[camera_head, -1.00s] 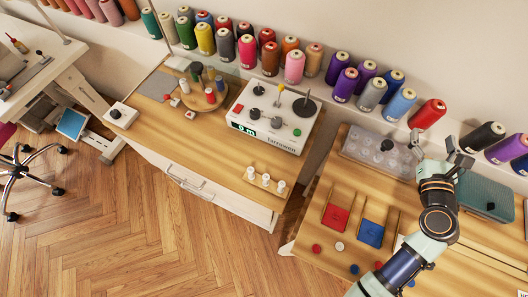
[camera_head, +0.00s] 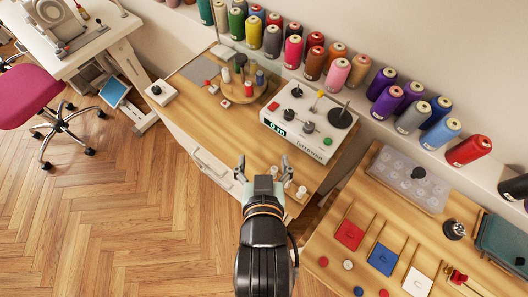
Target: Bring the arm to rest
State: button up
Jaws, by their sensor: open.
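My gripper (camera_head: 263,168) is in the lower middle of the head view, at the end of my arm, which comes up from the bottom edge. Its two fingers are spread apart and nothing shows between them. It appears over the front edge of the left wooden table (camera_head: 190,122), close in the picture to small white spools (camera_head: 300,192) on that table. I cannot tell its height above the table. My arm covers part of the table's front and the floor.
A winding machine (camera_head: 309,122) and a round spool stand (camera_head: 243,92) are on the left table. The right table (camera_head: 345,262) holds a clear tray (camera_head: 408,178), red and blue pads and buttons. Thread cones line the back shelf. The wooden floor (camera_head: 150,215) at left is open.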

notch_tip(320, 180, up, 44)
jog(key=p, duration=4.4)
jog(key=shift+d, duration=0.1)
